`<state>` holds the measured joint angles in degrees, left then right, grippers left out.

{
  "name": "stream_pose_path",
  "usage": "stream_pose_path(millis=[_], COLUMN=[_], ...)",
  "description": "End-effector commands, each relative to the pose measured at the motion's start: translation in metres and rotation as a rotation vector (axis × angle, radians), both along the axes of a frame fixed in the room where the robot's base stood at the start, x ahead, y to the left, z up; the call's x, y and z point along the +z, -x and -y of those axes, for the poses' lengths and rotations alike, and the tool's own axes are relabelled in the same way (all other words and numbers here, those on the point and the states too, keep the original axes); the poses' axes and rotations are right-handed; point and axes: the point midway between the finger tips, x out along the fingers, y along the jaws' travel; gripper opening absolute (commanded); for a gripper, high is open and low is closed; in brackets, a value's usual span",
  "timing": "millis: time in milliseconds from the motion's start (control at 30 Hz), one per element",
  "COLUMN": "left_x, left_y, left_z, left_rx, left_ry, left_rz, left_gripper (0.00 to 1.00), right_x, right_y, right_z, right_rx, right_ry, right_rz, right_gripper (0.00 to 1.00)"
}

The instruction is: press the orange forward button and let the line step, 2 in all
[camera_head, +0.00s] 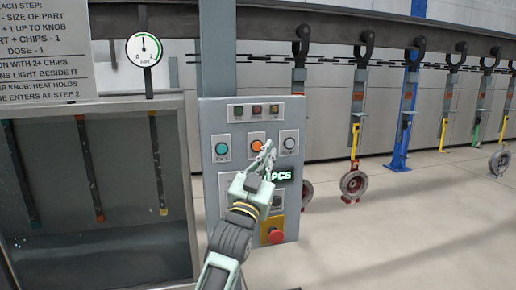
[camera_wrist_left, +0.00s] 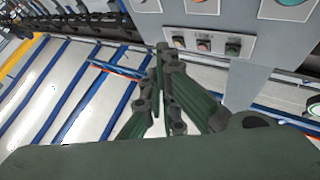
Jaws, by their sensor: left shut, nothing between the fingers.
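The orange button (camera_head: 256,146) sits in the middle of the button row on a grey control panel (camera_head: 210,190). Conveyor hooks (camera_head: 302,42) hang from the rail at the right. My right gripper is in neither view.
A glass-fronted cabinet (camera_head: 100,255) stands left. Open floor (camera_head: 400,240) lies right.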

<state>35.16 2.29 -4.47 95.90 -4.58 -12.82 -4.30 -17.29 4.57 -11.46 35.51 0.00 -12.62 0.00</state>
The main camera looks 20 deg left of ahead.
Motion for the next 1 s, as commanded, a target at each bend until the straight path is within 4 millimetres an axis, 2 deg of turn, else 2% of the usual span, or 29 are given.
stream_pose_path(millis=[367, 533, 1000], left_x=[0.004, 0.003, 0.003], left_y=[0.001, -0.005, -0.057], left_z=[0.000, -0.004, -0.039], left_rx=[0.001, 0.000, 0.000], left_ry=[0.001, -0.001, -0.002], left_rz=[0.006, 0.007, 0.005], left_gripper=[0.00, 0.00, 0.00], right_x=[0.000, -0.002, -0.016], right_y=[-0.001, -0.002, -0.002], right_z=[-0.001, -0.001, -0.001], right_rx=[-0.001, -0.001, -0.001], right_ry=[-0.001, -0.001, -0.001], right_rz=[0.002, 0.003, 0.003], right_gripper=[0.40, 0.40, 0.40])
